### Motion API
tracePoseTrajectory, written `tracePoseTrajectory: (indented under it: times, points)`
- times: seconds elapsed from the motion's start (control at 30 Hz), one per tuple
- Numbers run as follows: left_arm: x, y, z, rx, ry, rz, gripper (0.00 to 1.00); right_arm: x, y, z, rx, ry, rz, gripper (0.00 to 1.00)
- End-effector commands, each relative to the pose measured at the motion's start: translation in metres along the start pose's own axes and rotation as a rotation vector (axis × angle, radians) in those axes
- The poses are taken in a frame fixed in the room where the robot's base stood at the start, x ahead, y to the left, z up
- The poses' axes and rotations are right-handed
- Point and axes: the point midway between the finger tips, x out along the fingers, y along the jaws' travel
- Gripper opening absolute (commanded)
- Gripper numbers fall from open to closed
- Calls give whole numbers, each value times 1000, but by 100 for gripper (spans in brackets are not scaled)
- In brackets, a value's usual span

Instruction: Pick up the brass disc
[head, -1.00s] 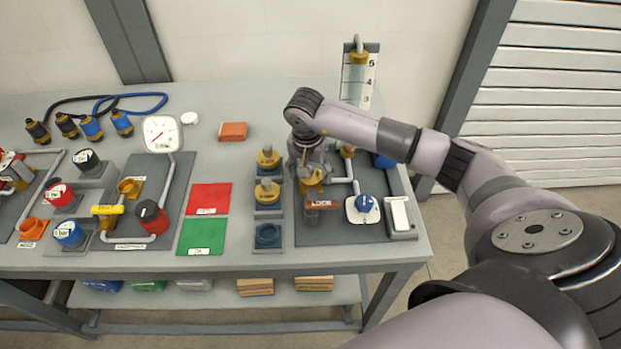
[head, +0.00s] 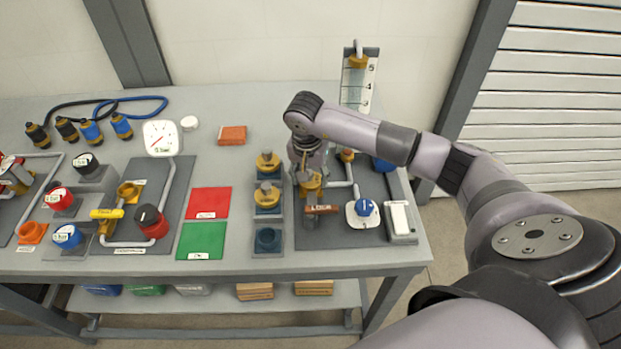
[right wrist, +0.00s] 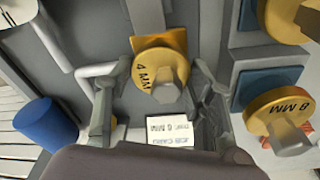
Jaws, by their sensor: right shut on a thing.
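A brass disc marked 4 MM with a pale centre knob (right wrist: 152,64) sits over an orange square seat in the right wrist view. In the head view its brass edge (head: 312,183) shows below my right gripper (head: 308,170). The fingers of my right gripper (right wrist: 160,92) stand on both sides of this disc and are shut on it. Two more brass discs rest in a stand: one marked 8 MM (right wrist: 270,108), at the back (head: 268,158), and one nearer the front (head: 268,195). My left gripper is out of view.
The stand's front blue seat (head: 268,240) is empty. A white card (right wrist: 170,130) lies behind. Red (head: 209,202) and green (head: 201,240) mats are bare.

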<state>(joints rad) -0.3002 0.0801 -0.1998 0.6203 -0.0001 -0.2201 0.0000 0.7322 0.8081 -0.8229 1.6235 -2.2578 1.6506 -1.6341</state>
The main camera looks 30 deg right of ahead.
Motion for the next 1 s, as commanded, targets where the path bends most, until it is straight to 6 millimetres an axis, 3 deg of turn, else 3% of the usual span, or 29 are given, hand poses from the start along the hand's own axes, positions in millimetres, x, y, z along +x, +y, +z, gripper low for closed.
tracePoseTrajectory:
  times: [0.27,0.7,0.83,1.0]
  points:
    - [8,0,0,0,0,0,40,-29,-1,-6,0,5,-5,16]
    - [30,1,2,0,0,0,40,-152,-1,-24,2,5,-7,16]
    - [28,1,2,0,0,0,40,-179,0,-28,1,5,-3,16]
    - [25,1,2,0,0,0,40,-193,0,-30,0,2,-1,16]
